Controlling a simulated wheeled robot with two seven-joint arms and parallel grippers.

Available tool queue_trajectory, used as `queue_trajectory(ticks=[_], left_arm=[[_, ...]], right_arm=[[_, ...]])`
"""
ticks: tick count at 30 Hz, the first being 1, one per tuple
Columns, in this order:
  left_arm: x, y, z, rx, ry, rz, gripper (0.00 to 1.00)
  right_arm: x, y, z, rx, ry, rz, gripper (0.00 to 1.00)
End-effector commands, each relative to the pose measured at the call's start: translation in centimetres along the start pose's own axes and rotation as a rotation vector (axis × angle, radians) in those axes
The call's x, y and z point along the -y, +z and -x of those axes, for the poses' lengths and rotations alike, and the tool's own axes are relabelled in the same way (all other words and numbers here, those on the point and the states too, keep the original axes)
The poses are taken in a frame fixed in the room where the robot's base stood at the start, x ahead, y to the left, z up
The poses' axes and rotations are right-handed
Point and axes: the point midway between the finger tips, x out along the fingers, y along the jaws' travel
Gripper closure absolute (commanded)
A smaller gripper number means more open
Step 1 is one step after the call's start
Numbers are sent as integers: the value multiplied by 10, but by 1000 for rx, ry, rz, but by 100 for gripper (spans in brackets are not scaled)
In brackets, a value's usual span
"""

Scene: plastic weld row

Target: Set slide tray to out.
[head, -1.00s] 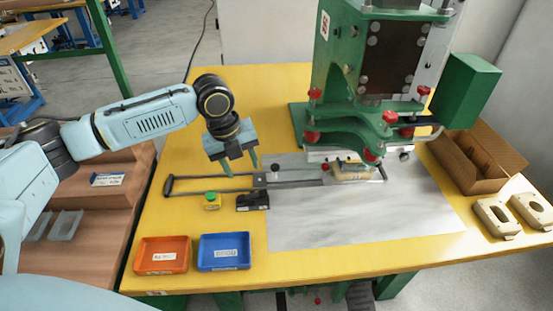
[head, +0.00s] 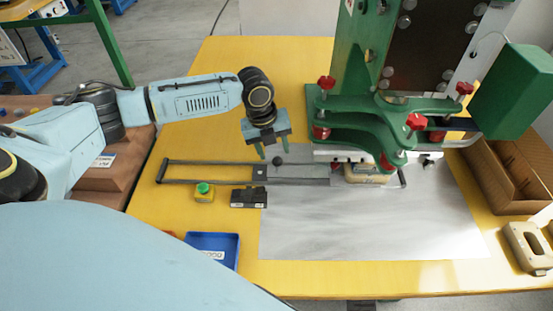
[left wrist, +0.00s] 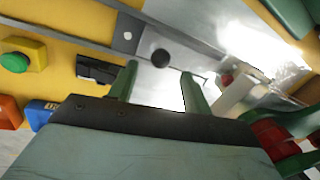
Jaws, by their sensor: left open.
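The slide tray (head: 310,171) is a grey plate on rails, with its right part under the green press and a beige part (head: 368,174) there. Its black knob (head: 277,160) stands on the plate; the knob also shows in the left wrist view (left wrist: 161,57). The rail frame (head: 205,162) runs out to the left with no plate over its left stretch. My left gripper (head: 274,153) points down at the knob, its jaws apart and empty. In the left wrist view the knob lies ahead of the gap between the fingertips (left wrist: 157,80), not clasped. My right gripper is out of view.
The green press (head: 355,118) with red knobs stands close right of my left gripper. A green button on a yellow box (head: 204,192) and a black block (head: 248,197) sit in front of the rails. A blue bin (head: 212,248) is nearer; a cardboard box (head: 500,180) is right.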

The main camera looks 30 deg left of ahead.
Motion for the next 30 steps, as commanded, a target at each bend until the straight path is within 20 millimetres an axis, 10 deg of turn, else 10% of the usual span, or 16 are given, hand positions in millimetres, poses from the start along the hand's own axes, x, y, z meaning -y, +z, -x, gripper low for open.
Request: queue_trajectory(ticks=[7,19,30], left_arm=[[0,0,-36,0,0,-1,51],[0,0,-43,1,0,-1,51],[0,0,-42,0,0,0,98]], right_arm=[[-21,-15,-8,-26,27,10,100],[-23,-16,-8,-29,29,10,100],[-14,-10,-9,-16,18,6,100]])
